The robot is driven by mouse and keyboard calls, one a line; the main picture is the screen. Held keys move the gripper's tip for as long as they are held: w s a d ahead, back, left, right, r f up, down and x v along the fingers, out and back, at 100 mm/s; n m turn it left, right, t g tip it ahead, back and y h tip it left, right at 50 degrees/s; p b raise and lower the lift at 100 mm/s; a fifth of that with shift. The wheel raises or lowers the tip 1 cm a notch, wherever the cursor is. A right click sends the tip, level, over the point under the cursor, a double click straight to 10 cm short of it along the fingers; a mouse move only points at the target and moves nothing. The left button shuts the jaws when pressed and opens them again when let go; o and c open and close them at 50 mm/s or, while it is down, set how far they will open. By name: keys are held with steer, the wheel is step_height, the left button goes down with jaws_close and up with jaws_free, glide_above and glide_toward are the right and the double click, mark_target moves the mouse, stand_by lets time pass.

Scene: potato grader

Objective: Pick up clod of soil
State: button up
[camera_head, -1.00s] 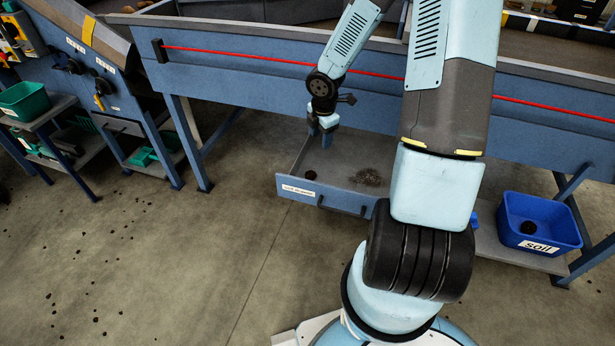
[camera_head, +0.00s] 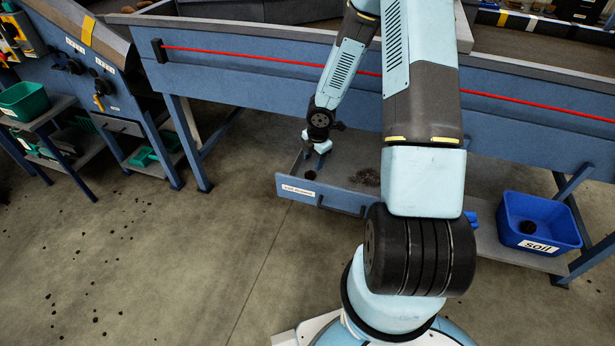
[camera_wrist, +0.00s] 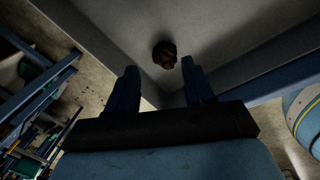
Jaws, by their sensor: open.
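The clod of soil (camera_head: 310,175) is a small dark brown lump lying in the open drawer (camera_head: 345,197), near its front left corner. It also shows in the wrist view (camera_wrist: 164,54), just beyond my fingertips and a little nearer the right finger. My gripper (camera_head: 318,158) is in the drawer, above and close to the clod. In the wrist view my gripper (camera_wrist: 158,78) is open, with two blue fingers apart and nothing between them. I cannot tell the exact height of the fingertips above the clod.
A patch of loose soil (camera_head: 367,177) lies in the drawer right of the clod. The drawer's front wall and left wall are close to my gripper. A blue bin labelled "soil" (camera_head: 538,243) stands on the shelf at right with a dark lump (camera_head: 528,227) inside.

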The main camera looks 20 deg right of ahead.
mark_target(311, 172)
steer(key=shift+f, duration=0.55)
steer(key=shift+s+a+f, duration=0.1)
steer(key=shift+a+f, duration=0.1)
steer(key=shift+f, duration=0.5)
steer(key=shift+a+f, duration=0.2)
steer(key=shift+f, duration=0.45)
steer(key=shift+f, duration=0.15)
steer(key=shift+f, duration=0.35)
steer(key=shift+w+f, duration=0.2)
steer(key=shift+f, duration=0.55)
steer(key=c, duration=0.8)
steer(key=shift+r, duration=0.15)
